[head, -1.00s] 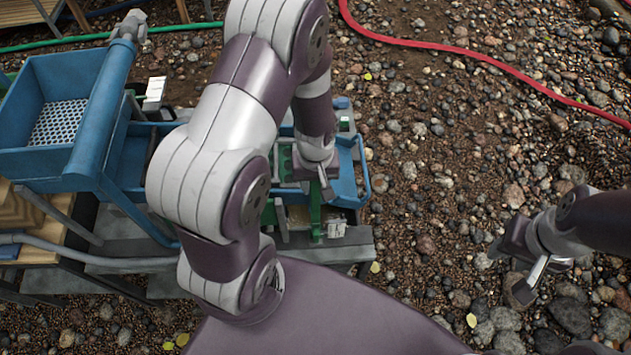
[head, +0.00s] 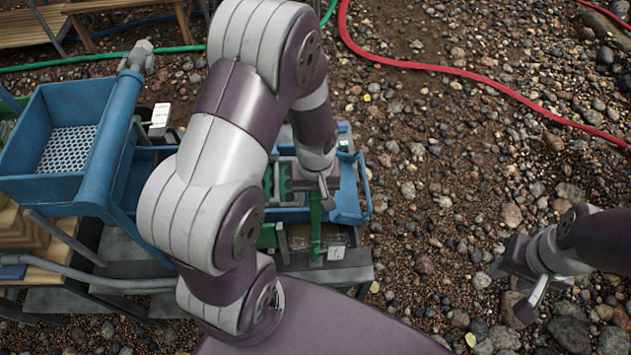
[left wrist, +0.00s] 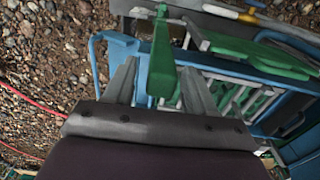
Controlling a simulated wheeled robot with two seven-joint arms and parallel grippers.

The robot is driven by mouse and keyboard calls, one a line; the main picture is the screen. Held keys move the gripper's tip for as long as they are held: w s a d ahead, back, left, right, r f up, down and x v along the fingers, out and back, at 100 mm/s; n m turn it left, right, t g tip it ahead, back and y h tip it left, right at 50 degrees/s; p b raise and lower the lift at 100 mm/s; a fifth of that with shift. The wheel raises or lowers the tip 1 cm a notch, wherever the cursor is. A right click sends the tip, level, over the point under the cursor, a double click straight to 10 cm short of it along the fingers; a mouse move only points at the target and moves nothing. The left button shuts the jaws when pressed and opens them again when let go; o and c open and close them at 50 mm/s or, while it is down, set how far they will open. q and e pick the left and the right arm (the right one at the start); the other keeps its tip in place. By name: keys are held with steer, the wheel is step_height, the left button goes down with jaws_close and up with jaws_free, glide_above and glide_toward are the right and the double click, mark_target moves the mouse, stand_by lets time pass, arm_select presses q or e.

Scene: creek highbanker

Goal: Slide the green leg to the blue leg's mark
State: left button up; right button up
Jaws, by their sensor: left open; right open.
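The green leg (head: 316,230) is a narrow upright bar on the highbanker's near side in the head view. It also stands in the left wrist view (left wrist: 163,55), between the two fingers. My left gripper (head: 322,187) is at the leg's upper end; in its wrist view the jaws (left wrist: 160,72) are open around the leg, with gaps showing. I cannot tell whether a finger touches it. Blue framework (head: 352,200) lies just right of the leg; I cannot single out the blue leg or its mark. My right gripper (head: 520,285) is open and empty above the gravel.
The blue hopper (head: 65,135) with a perforated plate stands at the left. A red hose (head: 430,66) and a green hose (head: 95,58) cross the ground behind. Pebbly ground right of the machine is open. My left arm hides the machine's middle.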

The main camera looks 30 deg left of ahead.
arm_select(q)
steer(key=r, duration=1)
steer(key=shift+s+b, duration=0.2)
steer(key=shift+b, duration=0.15)
steer(key=shift+r, duration=0.45)
